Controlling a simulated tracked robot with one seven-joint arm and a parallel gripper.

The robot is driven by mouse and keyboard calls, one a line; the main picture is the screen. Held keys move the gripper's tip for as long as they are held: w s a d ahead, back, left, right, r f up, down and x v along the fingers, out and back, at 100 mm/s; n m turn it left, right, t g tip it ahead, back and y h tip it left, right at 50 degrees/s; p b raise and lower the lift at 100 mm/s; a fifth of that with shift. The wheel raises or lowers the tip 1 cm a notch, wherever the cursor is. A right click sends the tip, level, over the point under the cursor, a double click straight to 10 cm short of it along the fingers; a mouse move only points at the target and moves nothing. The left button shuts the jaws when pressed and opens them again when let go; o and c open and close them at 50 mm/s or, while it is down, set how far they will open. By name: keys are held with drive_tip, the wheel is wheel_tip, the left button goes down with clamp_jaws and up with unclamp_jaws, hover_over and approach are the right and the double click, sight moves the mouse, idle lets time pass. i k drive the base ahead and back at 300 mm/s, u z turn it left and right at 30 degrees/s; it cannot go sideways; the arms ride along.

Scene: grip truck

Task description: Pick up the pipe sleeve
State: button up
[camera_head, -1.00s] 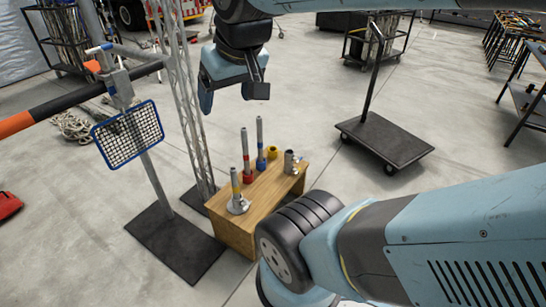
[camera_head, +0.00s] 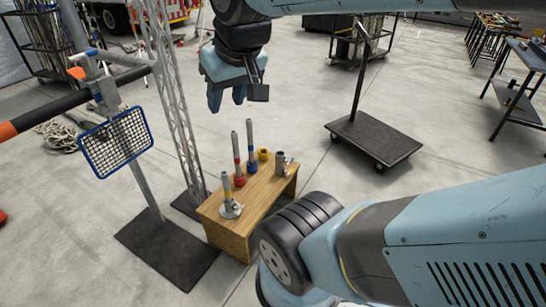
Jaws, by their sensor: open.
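A small wooden bench (camera_head: 262,205) stands on the floor below my gripper. On its top are a grey metal cylinder with a side fitting (camera_head: 282,164), a yellow ring-like piece (camera_head: 263,155), a grey pole with a blue base (camera_head: 251,147), a grey pole with a red base (camera_head: 238,162) and a grey piece with a yellow band and wide foot (camera_head: 229,200). The grey cylinder looks most like the pipe sleeve, but I cannot be sure. My gripper (camera_head: 227,100) is open and empty, pointing down well above and behind the bench.
A blue-framed mesh panel (camera_head: 116,142) on a post stands left of the bench, beside a lattice tower (camera_head: 176,100). A black-and-orange bar (camera_head: 65,108) reaches in from the left. A flat cart (camera_head: 374,138) stands at the right. Floor between cart and bench is clear.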

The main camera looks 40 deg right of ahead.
sight(280, 163)
drive_tip(key=u, duration=1.25)
drive_tip(key=i, duration=0.15)
drive_tip(key=z, duration=3.45)
drive_tip(key=k, duration=1)
drive_tip(key=u, duration=1.05)
drive_tip(key=i, duration=1)
drive_tip(key=u, duration=0.05)
